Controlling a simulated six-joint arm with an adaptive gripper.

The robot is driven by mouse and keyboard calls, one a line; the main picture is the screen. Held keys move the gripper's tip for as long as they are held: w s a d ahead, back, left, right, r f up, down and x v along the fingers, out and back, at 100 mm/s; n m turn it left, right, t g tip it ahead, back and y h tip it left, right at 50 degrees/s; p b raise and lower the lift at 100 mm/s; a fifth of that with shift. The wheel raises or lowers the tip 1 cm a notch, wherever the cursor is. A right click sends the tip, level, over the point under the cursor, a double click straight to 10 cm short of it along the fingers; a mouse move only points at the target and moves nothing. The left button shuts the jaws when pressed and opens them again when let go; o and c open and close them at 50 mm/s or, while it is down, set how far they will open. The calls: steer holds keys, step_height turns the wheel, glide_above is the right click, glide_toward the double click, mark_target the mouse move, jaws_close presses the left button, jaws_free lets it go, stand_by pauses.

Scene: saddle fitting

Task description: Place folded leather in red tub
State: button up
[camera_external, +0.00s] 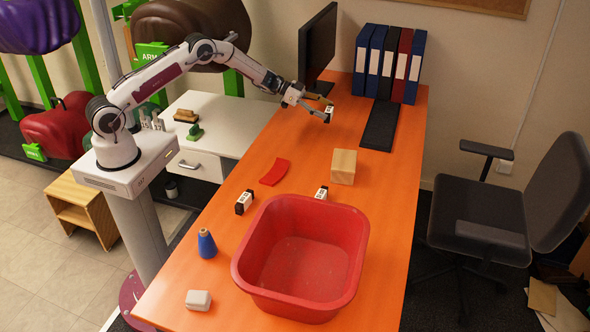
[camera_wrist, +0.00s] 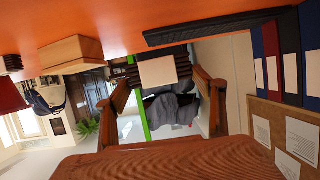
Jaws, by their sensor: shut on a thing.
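My gripper (camera_external: 314,105) is above the far part of the orange table, near the monitor, shut on a small black-and-white block (camera_external: 329,115). In the wrist view the block (camera_wrist: 158,71) shows a pale face and dark ridged sides between the fingers (camera_wrist: 165,95). The red tub (camera_external: 300,250) stands at the near end of the table and looks empty. A flat, slightly bent red piece (camera_external: 274,171), perhaps the folded leather, lies on the table beyond the tub.
A wooden block (camera_external: 343,166) stands right of the red piece. Monitor (camera_external: 317,45), keyboard (camera_external: 380,125) and binders (camera_external: 388,62) fill the far end.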

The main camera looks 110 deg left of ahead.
steer(key=shift+r, duration=0.1)
steer(key=d+f+h, duration=0.1)
steer(key=d, duration=0.1)
steer(key=s+d+f+m+h, duration=0.1)
steer(key=d, duration=0.2)
steer(key=s+d+f+m, duration=0.1)
steer(key=d+f, duration=0.1)
steer(key=d, duration=0.1)
steer(key=shift+s+d+f+h, duration=0.1)
steer(key=shift+h, duration=0.3)
steer(key=d+m+h, duration=0.1)
steer(key=d, duration=0.3)
steer(key=s+d+f+m+h, duration=0.1)
steer(key=d, duration=0.4)
steer(key=s+d+m+h, duration=0.1)
steer(key=d, duration=0.4)
steer(key=shift+d+f+g, duration=0.15)
steer(key=shift+d+g, duration=0.05)
steer(key=shift+g, duration=0.2)
steer(key=s+d+r+m+g+h, duration=0.1)
steer(key=s+d+r+m+h, duration=0.1)
steer(key=d, duration=0.8)
steer(key=s+d+r+m+g+h, duration=0.1)
steer(key=s+d, duration=0.3)
steer(key=d, duration=0.7)
steer(key=s+d+r+m+g+h, duration=0.2)
steer(key=s+d+r+m, duration=0.1)
steer(key=d, duration=0.8)
steer(key=shift+h, duration=0.4)
steer(key=shift+r, duration=0.15)
